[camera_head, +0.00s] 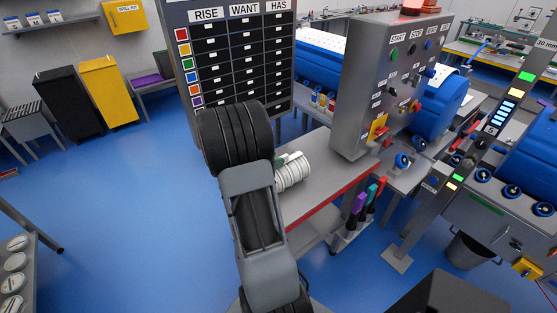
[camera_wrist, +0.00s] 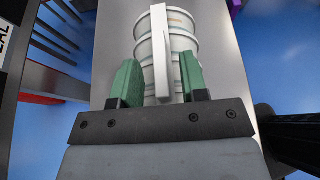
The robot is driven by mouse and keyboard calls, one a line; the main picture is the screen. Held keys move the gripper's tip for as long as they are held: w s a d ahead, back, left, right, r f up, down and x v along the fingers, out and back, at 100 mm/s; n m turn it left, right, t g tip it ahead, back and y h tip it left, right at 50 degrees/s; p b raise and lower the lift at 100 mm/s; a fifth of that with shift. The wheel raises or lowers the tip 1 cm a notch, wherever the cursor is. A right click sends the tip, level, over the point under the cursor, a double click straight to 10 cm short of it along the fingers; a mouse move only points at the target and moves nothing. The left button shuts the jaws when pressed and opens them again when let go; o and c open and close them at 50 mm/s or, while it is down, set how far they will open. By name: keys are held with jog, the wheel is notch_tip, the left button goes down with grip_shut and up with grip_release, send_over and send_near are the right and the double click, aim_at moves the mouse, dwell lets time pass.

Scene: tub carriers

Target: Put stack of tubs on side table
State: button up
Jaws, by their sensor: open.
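The stack of tubs (camera_head: 293,172) is white and ribbed, on a grey table with a red front edge (camera_head: 322,196). It seems to lie on its side, though my arm hides part of it in the head view. In the wrist view the stack (camera_wrist: 183,45) is straight ahead, with a pale upright strip (camera_wrist: 160,50) along it. My gripper (camera_wrist: 160,85) is open, with one green finger on each side of the strip and the lower stack. I cannot tell if the fingers touch it. I cannot tell which table is the side table.
A grey control cabinet (camera_head: 385,85) stands on the table right of the stack. A dark board with RISE, WANT and HAS columns (camera_head: 242,62) stands behind. Coloured handles (camera_head: 365,202) rise at the table's right. A rack with round lids (camera_head: 16,262) is at far left. Blue floor (camera_head: 130,190) is clear.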

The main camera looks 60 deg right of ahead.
jog(key=a+r+m+t+y, duration=0.3)
jog(key=a+m+y, duration=0.1)
jog(key=a, duration=0.8)
jog(key=s+a+r+m+t+y, duration=0.1)
jog(key=a+r+m+t+y, duration=0.1)
jog(key=a, duration=1.1)
jog(key=s+a+r+m+t+y+b, duration=0.1)
jog(key=a+r+m+t+y, duration=0.2)
jog(key=a, duration=0.9)
jog(key=m+y, duration=0.3)
jog(key=m, duration=0.2)
jog(key=shift+a+r+t+y, duration=0.15)
jog(key=shift+r+t+y, duration=0.15)
jog(key=shift+t+y, duration=0.1)
jog(key=shift+s, duration=0.15)
